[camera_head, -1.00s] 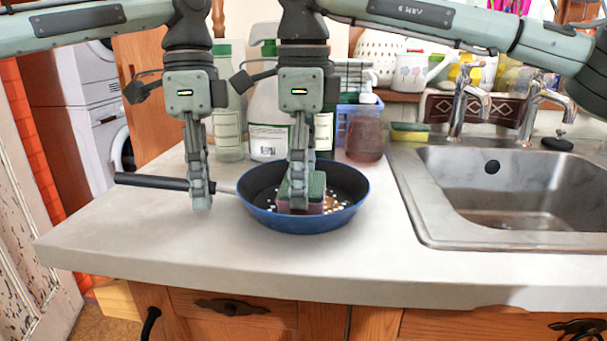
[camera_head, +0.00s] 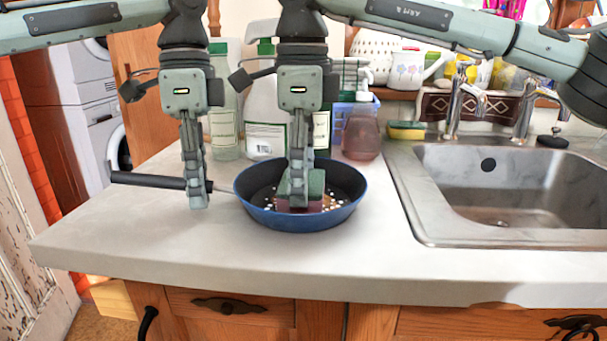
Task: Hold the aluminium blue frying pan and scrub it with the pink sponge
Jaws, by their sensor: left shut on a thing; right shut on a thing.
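The blue frying pan (camera_head: 260,215) sits on the worktop, its dark handle (camera_head: 145,179) pointing left. My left gripper (camera_head: 198,200) is shut on the pan's handle, near where it meets the pan. The pink sponge (camera_head: 285,202), with a green top, is inside the pan. My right gripper (camera_head: 299,200) comes down from above and is shut on the sponge, hiding part of it. The sponge is low in the pan; pale specks lie around it on the dark inner surface.
A steel sink (camera_head: 500,190) with taps is to the right. A yellow-green sponge (camera_head: 408,131) lies behind it. A reddish soap bottle (camera_head: 362,135) and several other bottles stand behind the pan. The front worktop (camera_head: 200,260) is clear.

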